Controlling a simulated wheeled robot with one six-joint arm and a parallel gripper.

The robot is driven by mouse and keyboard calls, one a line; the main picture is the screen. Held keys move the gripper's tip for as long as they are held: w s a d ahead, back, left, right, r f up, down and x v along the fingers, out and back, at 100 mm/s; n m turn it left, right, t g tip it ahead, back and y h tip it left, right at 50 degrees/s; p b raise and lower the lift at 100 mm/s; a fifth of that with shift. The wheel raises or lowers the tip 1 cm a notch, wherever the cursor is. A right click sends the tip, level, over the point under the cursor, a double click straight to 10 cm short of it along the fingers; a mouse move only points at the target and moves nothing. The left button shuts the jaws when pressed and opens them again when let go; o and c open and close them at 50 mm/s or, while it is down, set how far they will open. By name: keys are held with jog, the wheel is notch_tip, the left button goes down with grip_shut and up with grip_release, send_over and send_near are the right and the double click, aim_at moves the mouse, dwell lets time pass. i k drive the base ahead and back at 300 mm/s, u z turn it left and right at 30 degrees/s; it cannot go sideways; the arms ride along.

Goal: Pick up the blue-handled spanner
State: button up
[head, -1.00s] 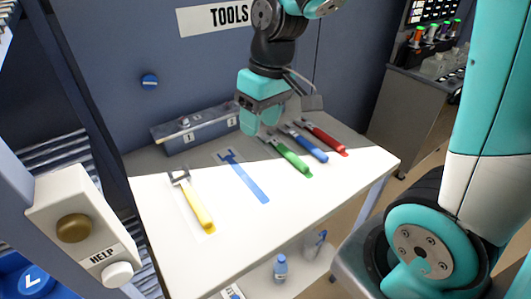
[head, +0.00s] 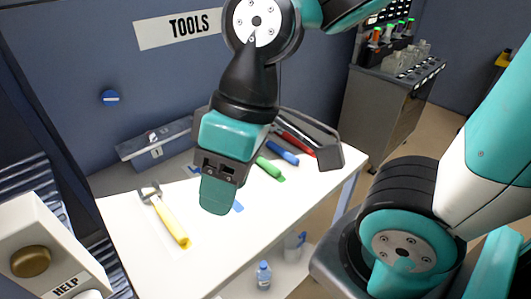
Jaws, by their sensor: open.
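The blue-handled spanner (head: 284,153) lies on the white bench top between the green and red spanners. Its blue handle shows, but its head is hidden behind my gripper. My gripper (head: 272,180) is open and empty, in front of the spanners in the head view and seemingly above the bench. A flat blue spanner-shaped mark (head: 238,207) on the bench is mostly covered by the left finger.
A yellow spanner (head: 168,218) lies at the left of the bench (head: 135,245). The green spanner (head: 270,169) and red spanner (head: 299,146) flank the blue one. A grey box (head: 157,147) stands at the back. A HELP button panel (head: 45,262) is at lower left.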

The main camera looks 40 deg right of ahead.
aim_at(294, 160)
jog(key=z, duration=0.05)
jog(key=k, duration=0.5)
jog(key=z, duration=0.7)
jog(key=i, duration=0.75)
jog(key=u, duration=0.2)
